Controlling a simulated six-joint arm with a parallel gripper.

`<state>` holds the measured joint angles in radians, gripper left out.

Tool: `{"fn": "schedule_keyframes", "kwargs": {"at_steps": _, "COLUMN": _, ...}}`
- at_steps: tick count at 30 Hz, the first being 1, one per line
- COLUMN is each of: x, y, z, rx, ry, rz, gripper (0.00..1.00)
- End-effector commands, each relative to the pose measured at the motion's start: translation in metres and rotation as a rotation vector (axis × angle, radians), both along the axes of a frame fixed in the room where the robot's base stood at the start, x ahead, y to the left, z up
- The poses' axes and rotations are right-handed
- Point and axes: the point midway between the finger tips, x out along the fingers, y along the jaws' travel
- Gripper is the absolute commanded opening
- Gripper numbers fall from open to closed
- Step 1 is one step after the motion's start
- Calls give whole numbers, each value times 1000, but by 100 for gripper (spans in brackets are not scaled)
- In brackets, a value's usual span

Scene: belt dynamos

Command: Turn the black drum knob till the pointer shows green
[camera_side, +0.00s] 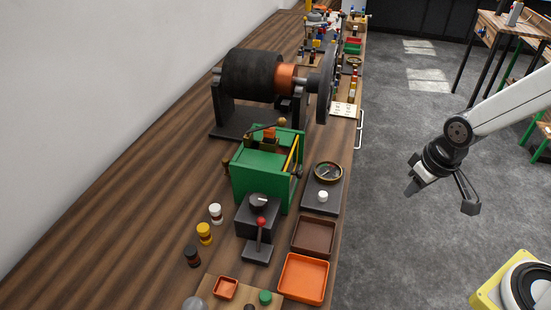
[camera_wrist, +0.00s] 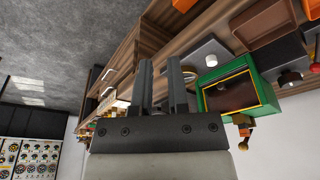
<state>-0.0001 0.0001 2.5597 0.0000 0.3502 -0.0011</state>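The large black drum (camera_side: 252,75) lies sideways on a dark stand on the bench, with a copper-coloured section and a big grey disc at its right end. My gripper (camera_side: 413,187) hangs in the air right of the bench, well apart from everything. In the wrist view its two fingers (camera_wrist: 161,85) are parted, with nothing between.
A red-tipped lever (camera_side: 260,235), a brown tray (camera_side: 314,237) and an orange tray (camera_side: 304,278) are near the front. More clutter fills the far bench. The air between gripper and bench is clear.

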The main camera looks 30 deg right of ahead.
Motion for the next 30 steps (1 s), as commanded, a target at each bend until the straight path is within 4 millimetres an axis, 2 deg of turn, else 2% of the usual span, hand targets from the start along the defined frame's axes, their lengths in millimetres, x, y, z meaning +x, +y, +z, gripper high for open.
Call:
{"fn": "schedule_keyframes", "kwargs": {"at_steps": 1, "x": 1, "y": 1, "z": 0, "rx": -1, "ry": 0, "rz": 6, "gripper": 38}}
{"fn": "schedule_keyframes", "kwargs": {"at_steps": 6, "x": 11, "y": 6, "z": 2, "rx": -14, "ry": 7, "rz": 81, "gripper": 92}}
{"fn": "schedule_keyframes", "kwargs": {"at_steps": 7, "x": 15, "y": 8, "z": 3, "rx": -19, "ry": 9, "rz": 106, "gripper": 96}}
{"fn": "schedule_keyframes", "kwargs": {"at_steps": 11, "x": 33, "y": 20, "z": 7, "rx": -44, "ry": 24, "rz": 257, "gripper": 96}}
{"fn": "schedule_keyframes", "kwargs": {"at_steps": 17, "x": 72, "y": 50, "z": 14, "rx": -96, "ry": 52, "rz": 590, "gripper": 96}}
{"fn": "schedule_keyframes", "kwargs": {"at_steps": 24, "x": 114, "y": 97, "z": 20, "rx": -156, "ry": 80, "rz": 1023, "gripper": 96}}
{"fn": "schedule_keyframes", "kwargs": {"at_steps": 30, "x": 141, "y": 141, "z": 23, "rx": -199, "ry": 98, "rz": 1383, "gripper": 96}}
